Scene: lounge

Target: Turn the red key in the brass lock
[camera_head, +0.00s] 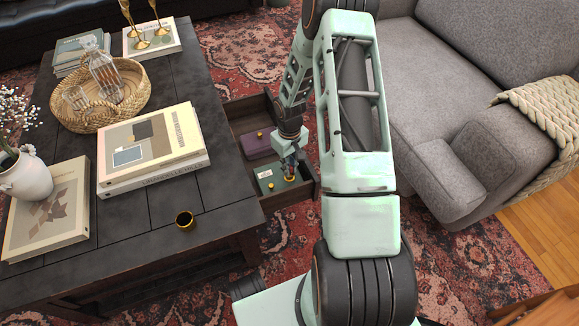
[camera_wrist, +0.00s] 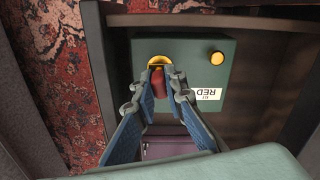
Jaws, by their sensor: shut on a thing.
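The red key (camera_wrist: 158,84) is between the fingertips of my gripper (camera_wrist: 160,86), which is shut on it. Its far end meets the brass lock (camera_wrist: 160,61), a ring on top of a dark green box (camera_wrist: 195,50). In the head view my gripper (camera_head: 290,165) points down over the brass lock (camera_head: 290,179) on the green box (camera_head: 282,187). The key cannot be made out there. A white label (camera_wrist: 207,95) reading RED and a small brass knob (camera_wrist: 217,57) are on the box.
The green box sits in an open drawer (camera_head: 304,188) of the dark coffee table (camera_head: 225,214). A purple box (camera_head: 256,148) lies behind it in the drawer. A grey sofa (camera_head: 430,110) stands right.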

